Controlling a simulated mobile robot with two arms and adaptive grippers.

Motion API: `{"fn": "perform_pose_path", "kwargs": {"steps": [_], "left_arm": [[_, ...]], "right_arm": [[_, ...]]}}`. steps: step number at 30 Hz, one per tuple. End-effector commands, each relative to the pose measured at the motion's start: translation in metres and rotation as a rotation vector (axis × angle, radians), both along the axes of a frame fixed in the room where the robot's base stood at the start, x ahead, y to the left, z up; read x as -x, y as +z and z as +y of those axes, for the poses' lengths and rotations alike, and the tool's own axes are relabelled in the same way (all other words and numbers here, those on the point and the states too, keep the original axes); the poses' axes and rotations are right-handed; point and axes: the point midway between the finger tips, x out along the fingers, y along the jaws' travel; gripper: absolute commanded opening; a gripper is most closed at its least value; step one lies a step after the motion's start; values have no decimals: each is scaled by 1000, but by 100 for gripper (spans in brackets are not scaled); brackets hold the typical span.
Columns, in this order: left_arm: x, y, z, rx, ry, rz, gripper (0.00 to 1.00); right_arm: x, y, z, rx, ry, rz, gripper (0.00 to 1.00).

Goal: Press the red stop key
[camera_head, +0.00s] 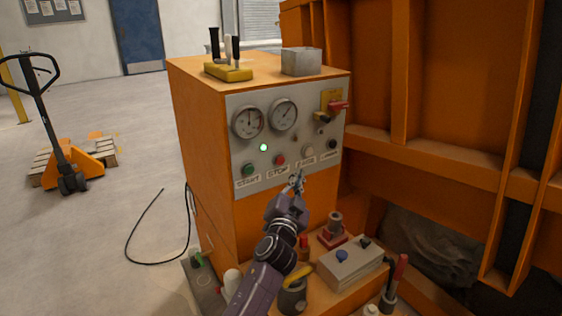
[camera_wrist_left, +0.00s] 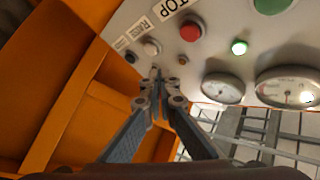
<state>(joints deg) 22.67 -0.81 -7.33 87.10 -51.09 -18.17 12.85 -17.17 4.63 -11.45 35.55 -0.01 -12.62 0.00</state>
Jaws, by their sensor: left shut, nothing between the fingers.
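The red stop key (camera_head: 280,160) is a round button on the grey front panel (camera_head: 240,110) of an orange cabinet, above a label that reads STOP. In the left wrist view the red stop key (camera_wrist_left: 190,31) is up and right of the fingertips, and the picture is turned over. My left gripper (camera_head: 297,178) is shut and empty, just below and right of the red key in the head view. In the wrist view its closed fingertips (camera_wrist_left: 158,80) are nearest the white key (camera_wrist_left: 152,47), apart from the red one. My right gripper is not in view.
A green START key (camera_head: 249,169) is left of the red one; white (camera_head: 308,151) and black (camera_head: 333,144) keys are right. Above are a lit green lamp (camera_head: 263,147), two gauges (camera_head: 248,121) and a red-handled switch (camera_head: 338,106). A grey control box (camera_head: 350,264) stands lower right.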

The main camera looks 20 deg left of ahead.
Motion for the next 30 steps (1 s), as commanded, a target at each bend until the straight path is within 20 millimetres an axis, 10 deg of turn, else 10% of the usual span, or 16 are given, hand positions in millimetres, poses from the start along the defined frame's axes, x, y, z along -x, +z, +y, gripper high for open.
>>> {"fn": "perform_pose_path", "kwargs": {"steps": [12, 30], "left_arm": [[-32, -1, 40, -2, 0, 0, 0], [-36, 0, 46, 0, 0, 0, 0]], "right_arm": [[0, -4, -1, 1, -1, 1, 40], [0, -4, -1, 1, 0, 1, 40]]}}
